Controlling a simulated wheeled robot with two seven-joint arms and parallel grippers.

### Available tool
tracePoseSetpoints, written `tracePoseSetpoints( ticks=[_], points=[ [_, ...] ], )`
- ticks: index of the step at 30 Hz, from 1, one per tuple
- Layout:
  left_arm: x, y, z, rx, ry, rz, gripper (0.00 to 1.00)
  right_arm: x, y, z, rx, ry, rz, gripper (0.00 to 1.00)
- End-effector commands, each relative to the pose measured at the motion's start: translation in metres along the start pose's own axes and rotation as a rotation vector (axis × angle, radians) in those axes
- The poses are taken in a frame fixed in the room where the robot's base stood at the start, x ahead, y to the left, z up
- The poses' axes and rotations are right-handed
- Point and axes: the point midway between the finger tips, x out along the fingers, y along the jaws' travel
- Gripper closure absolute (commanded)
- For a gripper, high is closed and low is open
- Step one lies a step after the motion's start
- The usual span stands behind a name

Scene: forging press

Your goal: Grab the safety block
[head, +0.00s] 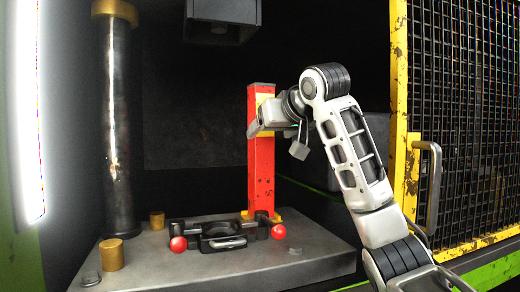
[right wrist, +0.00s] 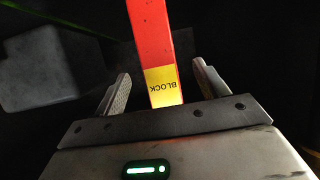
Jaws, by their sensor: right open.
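The safety block (head: 262,178) is a tall red upright post with a yellow band, standing on the press bed at the back right. In the right wrist view the block (right wrist: 150,35) shows its yellow band, with the word "BLOCK" upside down, between my fingers. My right gripper (head: 274,138) is at the upper part of the block, overlapping it in the head view. In the right wrist view my right gripper (right wrist: 161,74) is open, one finger on each side of the block, with gaps to both. My left gripper is not in view.
A black die (head: 222,243) with red knobs lies on the grey press bed (head: 190,275) in front of the block. A dark column (head: 117,130) stands at the left. The press head (head: 218,30) hangs above. A yellow-framed mesh guard (head: 460,110) is at the right.

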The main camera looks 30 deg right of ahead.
Motion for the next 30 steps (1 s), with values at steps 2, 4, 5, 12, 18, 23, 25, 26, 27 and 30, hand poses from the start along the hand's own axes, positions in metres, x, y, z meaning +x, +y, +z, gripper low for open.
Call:
tracePoseSetpoints(
  ticks=[2,4,5,12,18,23,25,26,27,30],
  points=[
    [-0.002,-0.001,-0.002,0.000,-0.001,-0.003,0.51,0.012,0.000,-0.001,0.000,-0.003,0.000,0.27],
    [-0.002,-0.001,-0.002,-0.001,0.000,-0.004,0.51,0.019,0.000,-0.001,-0.001,-0.001,0.000,0.27],
    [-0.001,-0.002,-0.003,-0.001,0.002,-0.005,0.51,0.021,0.000,-0.001,-0.001,-0.001,0.000,0.27],
    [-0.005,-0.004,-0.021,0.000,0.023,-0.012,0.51,0.042,0.002,-0.007,0.001,-0.005,0.000,0.27],
    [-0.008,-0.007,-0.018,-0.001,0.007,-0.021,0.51,0.070,0.003,-0.009,0.000,-0.003,0.000,0.27],
    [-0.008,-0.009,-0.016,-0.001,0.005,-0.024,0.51,0.077,0.003,-0.007,0.000,-0.001,0.000,0.27],
    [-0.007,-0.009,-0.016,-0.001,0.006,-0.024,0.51,0.076,0.003,-0.007,-0.001,0.000,0.000,0.27],
    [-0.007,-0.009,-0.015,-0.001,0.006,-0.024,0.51,0.076,0.003,-0.007,-0.001,0.000,0.000,0.27],
    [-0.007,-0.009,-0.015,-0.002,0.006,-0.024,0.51,0.076,0.003,-0.007,0.000,0.000,0.000,0.27],
    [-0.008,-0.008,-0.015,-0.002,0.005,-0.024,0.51,0.076,0.003,-0.007,0.000,0.000,0.000,0.52]
  ],
)
